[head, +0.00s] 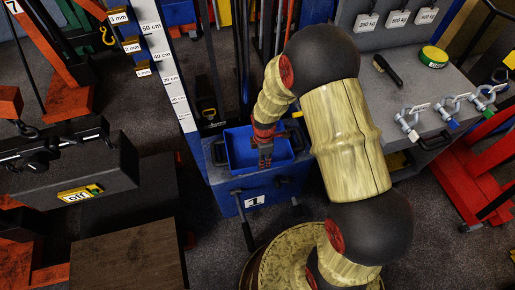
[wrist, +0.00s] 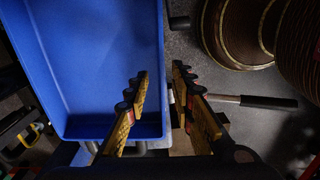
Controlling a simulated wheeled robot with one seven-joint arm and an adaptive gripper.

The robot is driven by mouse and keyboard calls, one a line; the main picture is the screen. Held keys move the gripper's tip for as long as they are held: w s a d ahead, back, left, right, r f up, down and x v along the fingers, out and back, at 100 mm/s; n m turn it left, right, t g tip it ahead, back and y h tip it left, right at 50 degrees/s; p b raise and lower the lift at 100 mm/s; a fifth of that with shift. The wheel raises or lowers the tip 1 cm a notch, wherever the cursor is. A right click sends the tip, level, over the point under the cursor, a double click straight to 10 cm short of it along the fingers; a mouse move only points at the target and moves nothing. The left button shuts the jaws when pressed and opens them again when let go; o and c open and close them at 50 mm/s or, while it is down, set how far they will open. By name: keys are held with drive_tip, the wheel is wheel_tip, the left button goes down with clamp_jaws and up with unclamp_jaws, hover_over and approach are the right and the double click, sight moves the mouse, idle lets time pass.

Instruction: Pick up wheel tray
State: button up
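The wheel tray looks to be the blue, open, rectangular tray (head: 241,149) on a blue stand with a "1" label in the head view. It is empty where I can see inside. It fills the left half of the wrist view (wrist: 95,55). My gripper (head: 264,160) points down at the tray's near side in the head view. In the wrist view my gripper (wrist: 160,72) has its fingers apart, with one over the tray's inside and the other outside its right wall. The rim lies between them, with gaps showing. I cannot tell how deep the fingers reach.
A tall white measuring scale (head: 168,68) stands left of the tray. Long upright tools crowd behind it. A grey bench (head: 410,85) with shackles (head: 407,125) and a brush (head: 387,70) is at right, beside red jack parts (head: 470,180). Dark floor shows in front.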

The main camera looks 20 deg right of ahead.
wheel_tip(320, 180, down, 5)
drive_tip(key=b, duration=0.2)
drive_tip(key=shift+f+b, duration=0.2)
drive_tip(key=shift+b, duration=0.15)
drive_tip(key=shift+r, duration=0.1)
drive_tip(key=c, duration=0.3)
clamp_jaws()
idle(0.3)
